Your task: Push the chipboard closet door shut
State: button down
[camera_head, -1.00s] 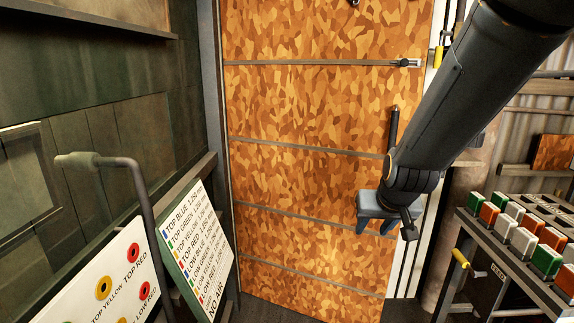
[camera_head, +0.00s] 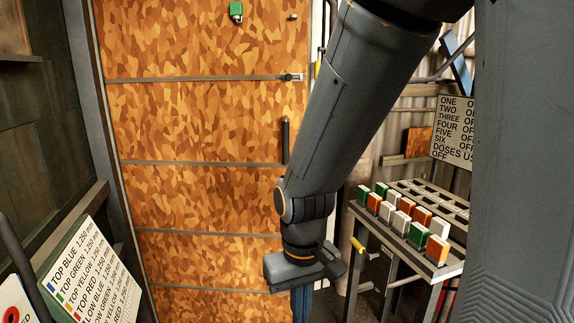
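The chipboard closet door (camera_head: 200,120) stands upright in the middle left of the view, crossed by several grey horizontal strips. A dark vertical handle (camera_head: 285,140) is on its right side, and a small latch (camera_head: 290,77) sits above that at the right edge. The door looks flush or nearly flush with its frame; I cannot tell whether a gap is left. My gripper (camera_head: 300,275) is low in front of the door's lower right edge.
A rack (camera_head: 415,215) with several green, white and orange blocks stands to the right. A sign with coloured labels (camera_head: 92,270) leans at the lower left. A green padlock-like item (camera_head: 236,12) is high on the door. A lettered board (camera_head: 455,130) hangs at the right.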

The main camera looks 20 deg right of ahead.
aim_at(206, 128)
jog(key=u, duration=0.65)
jog(key=i, duration=0.75)
jog(key=z, duration=1.35)
